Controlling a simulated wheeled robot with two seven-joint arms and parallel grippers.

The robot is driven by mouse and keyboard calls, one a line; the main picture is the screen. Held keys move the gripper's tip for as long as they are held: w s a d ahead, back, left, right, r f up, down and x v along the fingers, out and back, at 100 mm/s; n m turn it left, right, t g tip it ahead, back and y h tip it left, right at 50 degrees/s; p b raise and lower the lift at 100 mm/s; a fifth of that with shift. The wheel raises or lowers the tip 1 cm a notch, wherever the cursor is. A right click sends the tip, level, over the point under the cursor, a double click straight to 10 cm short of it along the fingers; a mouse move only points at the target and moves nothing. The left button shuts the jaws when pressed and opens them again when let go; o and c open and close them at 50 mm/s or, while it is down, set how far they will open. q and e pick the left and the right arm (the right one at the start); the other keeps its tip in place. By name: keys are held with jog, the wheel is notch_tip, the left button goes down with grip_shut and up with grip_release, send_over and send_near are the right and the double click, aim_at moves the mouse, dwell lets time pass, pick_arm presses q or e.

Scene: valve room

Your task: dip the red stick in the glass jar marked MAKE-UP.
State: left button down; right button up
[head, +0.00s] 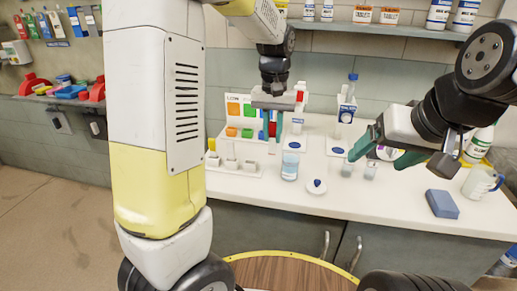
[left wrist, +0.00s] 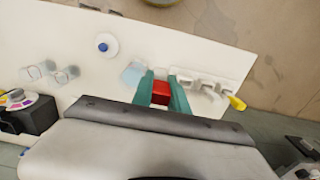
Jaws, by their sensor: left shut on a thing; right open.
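My left gripper (head: 272,127) is above the back of the white counter, its teal fingers pointing down. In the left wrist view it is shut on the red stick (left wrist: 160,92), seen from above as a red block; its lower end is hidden. A glass jar (head: 290,168) with a pale blue band stands on the counter, in front of and a little right of the left gripper. It also shows in the left wrist view (left wrist: 132,74). I cannot read MAKE-UP on any jar. My right gripper (head: 385,150) is open and empty above the right side of the counter.
A white round lid with a blue knob (head: 316,187) lies right of the jar. Two small glass vessels (head: 347,169) stand further right. A white rack (head: 235,168) is at the left, a colour chart (head: 233,106) behind. A blue block (head: 441,204) lies near the front right edge.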

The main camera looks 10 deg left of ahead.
pick_arm(q)
notch_tip(320, 180, up, 3)
send_over(292, 151)
jog(key=s, duration=0.3)
jog(key=shift+w+f, duration=0.15)
jog(key=shift+f, duration=2.85)
jog(key=shift+w+f, duration=0.1)
jog(key=shift+f, duration=2.85)
jog(key=shift+r, duration=0.1)
notch_tip(292, 151, up, 11)
